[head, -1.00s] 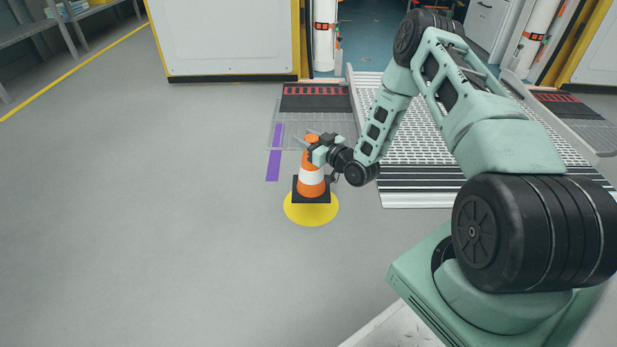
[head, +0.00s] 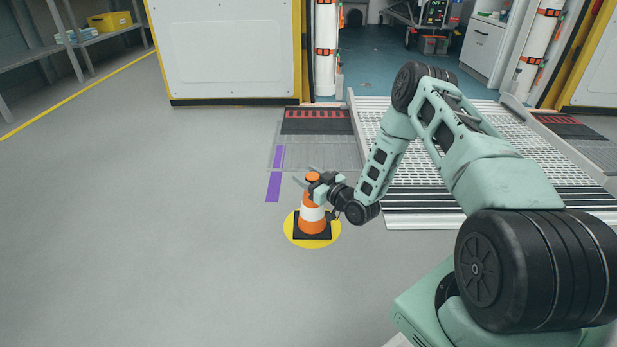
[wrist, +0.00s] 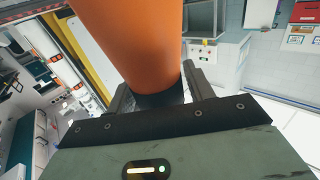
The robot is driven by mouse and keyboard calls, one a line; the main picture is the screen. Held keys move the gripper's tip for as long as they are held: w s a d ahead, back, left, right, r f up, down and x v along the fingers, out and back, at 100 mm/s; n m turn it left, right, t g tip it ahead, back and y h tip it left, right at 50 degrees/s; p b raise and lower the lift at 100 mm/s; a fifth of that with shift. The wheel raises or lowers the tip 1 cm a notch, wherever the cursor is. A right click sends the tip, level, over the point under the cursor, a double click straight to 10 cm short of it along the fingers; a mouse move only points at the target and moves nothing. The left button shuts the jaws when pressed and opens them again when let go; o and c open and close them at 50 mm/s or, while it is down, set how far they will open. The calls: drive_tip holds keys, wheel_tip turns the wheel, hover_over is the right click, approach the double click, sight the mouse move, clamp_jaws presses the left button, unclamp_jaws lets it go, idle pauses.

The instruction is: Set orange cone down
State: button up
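The orange cone (head: 312,222) has a white band and a dark square base. It stands upright on the yellow disc (head: 291,231), near its middle, and its base appears to rest on the floor there. My gripper (head: 308,178) is at the cone's upper part, reaching in from the right, with a finger on either side. The contact itself is partly hidden.
A purple strip (head: 274,187) lies on the floor behind and left of the disc. The metal ramp (head: 435,208) with raised side edges is at the right. A white wall panel (head: 230,50) stands behind. Grey floor at left is clear.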

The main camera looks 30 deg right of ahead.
drive_tip(key=shift+o, duration=0.2)
drive_tip(key=shift+r, duration=0.15)
drive_tip(key=shift+s+r+p, duration=0.1)
drive_tip(key=shift+s+p, duration=0.1)
drive_tip(key=shift+p, duration=0.15)
drive_tip(key=s+d+p, duration=0.2)
drive_tip(key=s+p, duration=0.4)
drive_tip(key=s, duration=0.5)
drive_tip(key=shift+s+d+p, duration=0.15)
drive_tip(key=shift+s+p, duration=0.05)
drive_tip(key=shift+p, duration=0.1)
